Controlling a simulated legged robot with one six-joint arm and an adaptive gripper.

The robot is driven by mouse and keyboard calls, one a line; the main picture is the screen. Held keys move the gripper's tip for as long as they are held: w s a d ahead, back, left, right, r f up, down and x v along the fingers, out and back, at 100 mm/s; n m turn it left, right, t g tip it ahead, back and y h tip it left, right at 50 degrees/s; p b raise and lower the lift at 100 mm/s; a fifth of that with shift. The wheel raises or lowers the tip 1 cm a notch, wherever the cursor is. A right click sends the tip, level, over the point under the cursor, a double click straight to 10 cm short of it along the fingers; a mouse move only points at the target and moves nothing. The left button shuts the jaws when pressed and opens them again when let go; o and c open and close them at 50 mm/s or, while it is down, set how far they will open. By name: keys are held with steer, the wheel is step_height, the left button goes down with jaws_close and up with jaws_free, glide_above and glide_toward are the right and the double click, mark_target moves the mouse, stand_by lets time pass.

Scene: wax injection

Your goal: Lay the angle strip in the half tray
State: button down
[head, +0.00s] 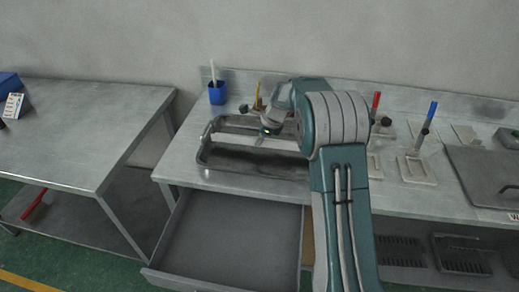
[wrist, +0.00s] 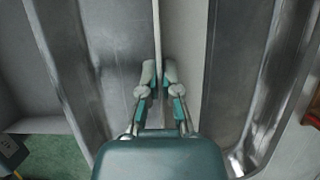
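The half tray (head: 205,157) is a grey metal tray with raised rims on the bench, left of my arm in the head view. In the wrist view, metal tray walls (wrist: 68,75) run on both sides of my gripper. My gripper (wrist: 159,72) points down between them, its fingertips close together on a thin, pale upright edge, which looks like the angle strip (wrist: 158,30). The strip runs away from me, roughly along the tray walls. Its lower part and whether it touches the tray are hidden. In the head view my arm and wrist cover the tray's right end.
A blue pen cup (head: 217,93) stands behind the tray. Tools with red and blue handles (head: 417,165) stand to the right. An open drawer (head: 225,240) juts out below the tray. A separate metal table (head: 80,140) is at left, mostly clear.

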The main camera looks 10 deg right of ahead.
mark_target(260, 155)
steer(key=shift+d+f, duration=0.1)
steer(key=shift+f, duration=1.8)
steer(key=c, duration=0.8)
jaws_free()
